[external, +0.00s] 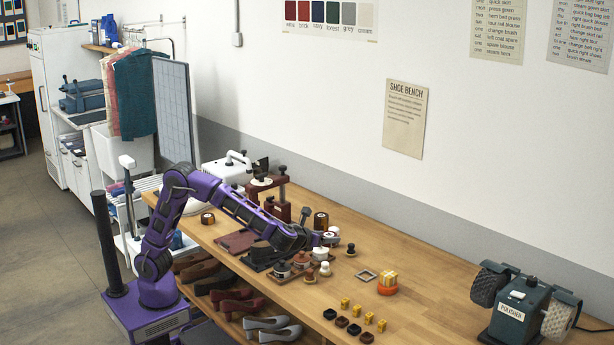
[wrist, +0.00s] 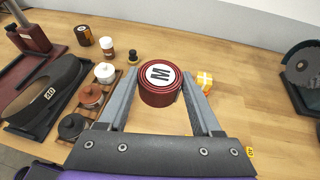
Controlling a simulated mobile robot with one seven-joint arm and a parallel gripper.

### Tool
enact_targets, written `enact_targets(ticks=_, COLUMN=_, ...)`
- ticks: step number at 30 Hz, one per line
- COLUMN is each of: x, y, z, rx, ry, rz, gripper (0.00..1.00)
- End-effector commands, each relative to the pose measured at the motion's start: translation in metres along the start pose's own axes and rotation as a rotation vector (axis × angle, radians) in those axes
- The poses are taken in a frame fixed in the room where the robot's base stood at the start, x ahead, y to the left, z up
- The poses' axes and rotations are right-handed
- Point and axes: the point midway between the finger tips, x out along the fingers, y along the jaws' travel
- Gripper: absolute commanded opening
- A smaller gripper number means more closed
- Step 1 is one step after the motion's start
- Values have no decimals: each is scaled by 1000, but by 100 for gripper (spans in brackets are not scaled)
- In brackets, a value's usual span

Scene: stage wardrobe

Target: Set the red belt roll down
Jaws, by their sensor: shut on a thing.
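The red belt roll (wrist: 160,98) is a coiled dark red band with a white round label marked M on top. In the wrist view it sits upright between the two fingers of my gripper (wrist: 161,82), which is shut on it. The label faces the camera. In the external view my gripper (external: 318,240) is low over the wooden bench, just beyond the tray of tins. The roll is too small and covered to make out clearly there. I cannot tell whether its underside touches the bench.
A tray of lidded tins (wrist: 91,96) and a shoe on a dark stand (wrist: 42,100) lie left of my gripper. A yellow box (external: 389,277) rests on an orange disc, near a square frame (external: 366,275). A polisher (external: 520,310) stands right; bare wood lies before it.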

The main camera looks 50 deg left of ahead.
Motion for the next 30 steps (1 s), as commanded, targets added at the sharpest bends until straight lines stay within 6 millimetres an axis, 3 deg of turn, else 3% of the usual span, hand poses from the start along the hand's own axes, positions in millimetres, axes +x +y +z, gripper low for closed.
enact_targets(ticks=10, x=29, y=0, z=-70, rx=7, ry=1, rz=-1, gripper=6)
enact_targets(ticks=21, x=55, y=-1, z=-132, rx=7, ry=0, rz=-4, gripper=6)
enact_targets(ticks=30, x=68, y=-1, z=-162, rx=3, ry=-1, rz=-4, gripper=6)
